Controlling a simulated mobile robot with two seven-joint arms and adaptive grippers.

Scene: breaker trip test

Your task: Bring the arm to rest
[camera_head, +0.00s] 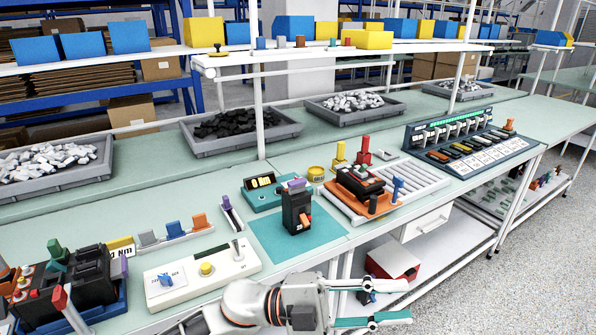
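My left arm comes in along the bottom edge. Its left gripper (409,301) points to the right, in front of the bench's front edge in the picture. Its two fingers are spread well apart with nothing between them, so it is open and empty. A black breaker (297,212) with an orange lever stands upright on a teal mat (268,238) on the bench, above and left of the gripper and apart from it. My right gripper is not in view.
A white panel (203,275) with a yellow button lies left of the mat. A roller tray (420,178) holds an orange-based fixture (362,192). A row of breakers (465,140) stands at the right. Below the bench, a red-and-white box (393,262) sits on a shelf near the gripper.

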